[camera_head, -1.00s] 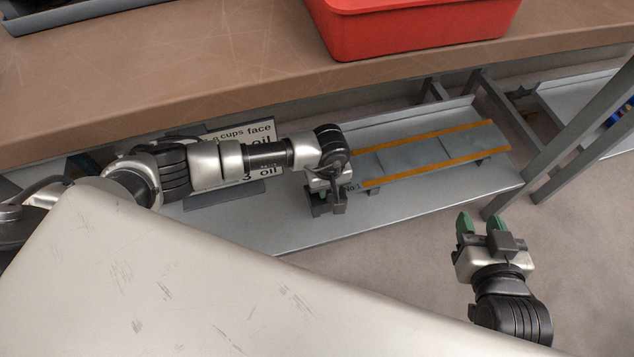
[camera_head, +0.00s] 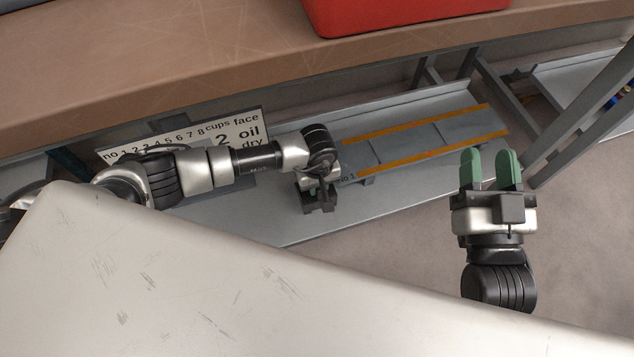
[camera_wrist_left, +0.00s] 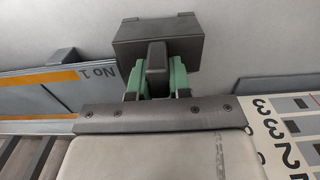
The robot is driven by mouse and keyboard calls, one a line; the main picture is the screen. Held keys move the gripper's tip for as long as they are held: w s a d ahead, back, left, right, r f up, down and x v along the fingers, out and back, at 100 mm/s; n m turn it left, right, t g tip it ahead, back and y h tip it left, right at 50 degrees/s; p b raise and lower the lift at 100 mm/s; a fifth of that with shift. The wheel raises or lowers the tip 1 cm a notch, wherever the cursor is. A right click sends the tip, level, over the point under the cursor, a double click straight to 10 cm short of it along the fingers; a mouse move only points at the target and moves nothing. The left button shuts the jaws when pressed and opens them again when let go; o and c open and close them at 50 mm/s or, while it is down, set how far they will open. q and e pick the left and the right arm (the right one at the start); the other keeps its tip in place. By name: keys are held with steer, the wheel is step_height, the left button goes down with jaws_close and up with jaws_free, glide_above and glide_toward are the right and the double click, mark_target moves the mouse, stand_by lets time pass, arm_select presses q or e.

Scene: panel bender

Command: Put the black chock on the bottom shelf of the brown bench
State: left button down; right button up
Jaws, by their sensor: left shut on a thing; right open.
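The black chock (camera_wrist_left: 150,38) is a dark block in the left wrist view, between the green fingers of my left gripper (camera_wrist_left: 157,80). In the head view my left gripper (camera_head: 318,188) is over the grey bottom shelf (camera_head: 270,222) of the brown bench (camera_head: 180,65), with the dark chock (camera_head: 318,203) at its tip. I cannot tell whether the chock touches the shelf. My right gripper (camera_head: 490,170) is open and empty, in front of the shelf's right part, with green fingers pointing towards the bench.
A grey panel with orange stripes (camera_head: 420,140), marked No 1, lies on the shelf right of my left gripper. A sign with numbers and words (camera_head: 235,133) stands on the left. A red bin (camera_head: 400,15) is on the bench top. Grey legs (camera_head: 575,120) rise at right.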

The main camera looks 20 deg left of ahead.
steer(key=shift+r, duration=0.1)
arm_select(q)
steer(key=shift+f, duration=0.1)
steer(key=c, duration=1.1)
jaws_free()
steer(key=shift+o, duration=0.2)
arm_select(e)
steer(key=shift+s+r+t, duration=0.1)
steer(key=shift+r+t, duration=0.1)
steer(key=shift+t, duration=0.1)
